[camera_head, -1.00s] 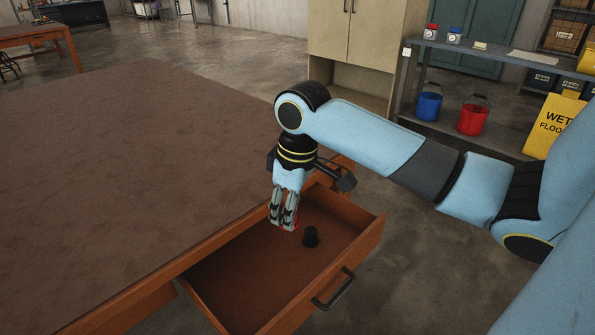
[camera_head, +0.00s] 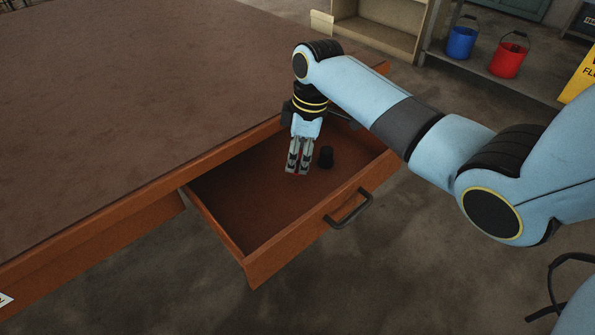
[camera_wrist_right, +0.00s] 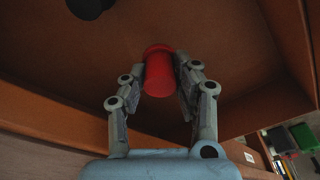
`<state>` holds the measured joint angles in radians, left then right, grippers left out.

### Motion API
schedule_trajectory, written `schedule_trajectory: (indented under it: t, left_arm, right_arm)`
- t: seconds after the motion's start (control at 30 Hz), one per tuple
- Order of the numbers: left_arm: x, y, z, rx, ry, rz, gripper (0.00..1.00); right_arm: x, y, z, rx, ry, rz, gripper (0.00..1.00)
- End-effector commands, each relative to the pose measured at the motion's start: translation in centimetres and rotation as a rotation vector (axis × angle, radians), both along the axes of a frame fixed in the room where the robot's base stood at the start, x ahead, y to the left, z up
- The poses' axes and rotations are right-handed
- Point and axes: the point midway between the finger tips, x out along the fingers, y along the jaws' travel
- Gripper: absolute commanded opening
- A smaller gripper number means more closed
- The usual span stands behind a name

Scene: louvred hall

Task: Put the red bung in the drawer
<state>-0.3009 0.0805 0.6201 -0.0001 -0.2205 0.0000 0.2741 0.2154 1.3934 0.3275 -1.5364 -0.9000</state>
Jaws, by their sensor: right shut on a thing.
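The red bung (camera_wrist_right: 159,75) is between the fingers of my right gripper (camera_wrist_right: 162,85) in the right wrist view, with the brown drawer floor behind it. In the head view my right gripper (camera_head: 298,168) points down over the open drawer (camera_head: 262,198); its fingers hide nearly all of the bung. I cannot tell whether the bung touches the drawer floor. My left gripper is not in view.
A black bung-like piece (camera_head: 326,157) stands in the drawer close beside my right gripper; a dark piece also shows in the wrist view (camera_wrist_right: 90,6). The drawer handle (camera_head: 348,209) is on its front. The wide brown tabletop (camera_head: 120,100) is bare. Blue (camera_head: 462,43) and red (camera_head: 509,60) buckets stand behind.

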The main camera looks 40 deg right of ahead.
Motion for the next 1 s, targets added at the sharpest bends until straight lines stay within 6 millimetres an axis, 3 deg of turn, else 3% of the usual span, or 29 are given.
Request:
schedule_trajectory:
  t: [0.3, 0.67, 0.7, 0.87, 1.0]
  left_arm:
    - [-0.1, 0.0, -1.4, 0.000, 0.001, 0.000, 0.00]
    - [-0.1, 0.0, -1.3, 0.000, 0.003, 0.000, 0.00]
    - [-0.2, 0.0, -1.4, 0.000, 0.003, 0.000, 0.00]
    - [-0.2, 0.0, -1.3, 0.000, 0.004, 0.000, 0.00]
    - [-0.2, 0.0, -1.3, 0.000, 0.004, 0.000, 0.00]
  right_arm:
    - [0.1, 0.1, -3.9, -0.001, 0.002, 0.000, 0.02]
    - [0.1, 0.0, -4.3, -0.001, 0.001, 0.000, 0.02]
    - [0.1, 0.0, -4.3, -0.001, 0.001, 0.000, 0.31]
    - [0.1, 0.0, -4.3, -0.001, 0.001, 0.000, 0.52]
    - [0.1, 0.0, -4.3, -0.001, 0.001, 0.000, 0.53]
